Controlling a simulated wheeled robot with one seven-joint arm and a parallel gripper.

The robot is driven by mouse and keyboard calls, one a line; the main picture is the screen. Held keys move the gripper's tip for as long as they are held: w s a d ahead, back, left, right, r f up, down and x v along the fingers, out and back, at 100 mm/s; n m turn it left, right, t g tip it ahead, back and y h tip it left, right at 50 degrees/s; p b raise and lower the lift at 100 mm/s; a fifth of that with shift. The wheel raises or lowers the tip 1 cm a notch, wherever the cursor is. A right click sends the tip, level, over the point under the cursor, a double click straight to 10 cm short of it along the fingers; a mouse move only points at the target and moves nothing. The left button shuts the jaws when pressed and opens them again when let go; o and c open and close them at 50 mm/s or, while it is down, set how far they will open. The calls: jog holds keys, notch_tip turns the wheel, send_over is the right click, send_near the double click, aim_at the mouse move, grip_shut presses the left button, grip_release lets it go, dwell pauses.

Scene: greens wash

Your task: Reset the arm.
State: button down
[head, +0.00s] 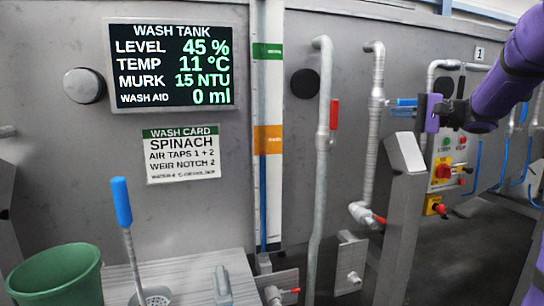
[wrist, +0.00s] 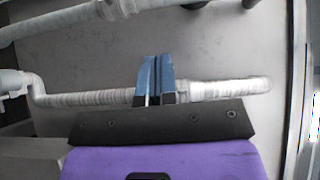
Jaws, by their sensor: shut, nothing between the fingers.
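My gripper (head: 404,103) is at the right of the head view, on my purple arm. Its blue fingers point left toward a grey pipe (head: 374,130) on the wall. In the wrist view the blue fingers (wrist: 155,80) are together with nothing between them. A pale pipe (wrist: 220,89) runs behind them there; I cannot tell whether the fingers touch it.
A wash tank display (head: 171,65) and a spinach wash card (head: 181,153) are on the wall. A green bucket (head: 55,275) and a blue-handled tool (head: 122,203) stand lower left. A grey post (head: 400,215) stands below my gripper. A yellow control panel (head: 447,160) is at right.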

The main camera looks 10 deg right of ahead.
jog(key=s+a+f+n+g+h, duration=0.2)
jog(key=s+a+f+g, duration=0.15)
jog(key=s+a, duration=0.4)
jog(key=s+a+f+n+g+h, duration=0.1)
jog(key=s+a+f+g+h, duration=0.3)
jog(key=a, duration=0.7)
jog(key=s+f+n+h, duration=0.2)
jog(key=s+f+h, duration=0.1)
jog(key=s, duration=0.5)
jog(key=s+a+f+n+h, duration=0.1)
jog(key=s+f+n+h, duration=0.2)
jog(key=s, duration=0.6)
jog(key=shift+s+a+t+h, duration=0.2)
jog(key=shift+t+h, duration=0.15)
jog(key=shift+h, duration=0.15)
